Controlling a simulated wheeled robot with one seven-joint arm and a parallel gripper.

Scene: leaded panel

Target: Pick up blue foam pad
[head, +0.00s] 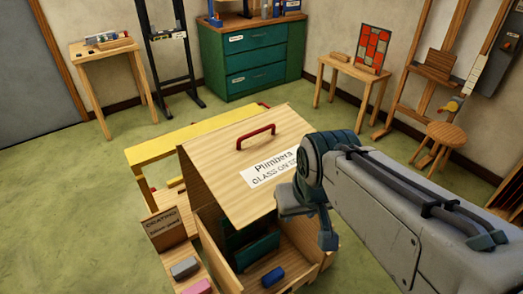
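A small blue block, which looks like the blue foam pad (272,277), lies in the open front part of a wooden crate (225,190) near the bottom of the head view. My gripper (309,217) is above and to the right of it, in front of the crate's right side. Its two dark fingers look spread apart, with nothing seen between them. The pad is apart from the gripper. Dark green upright panels (262,247) stand inside the crate behind the pad.
The crate's lid has a red handle (256,137) and a printed label. Left of it are a grey block (185,268), a pink block (196,287), a sign (165,228) reading "CRATING", and a yellow bench (150,153).

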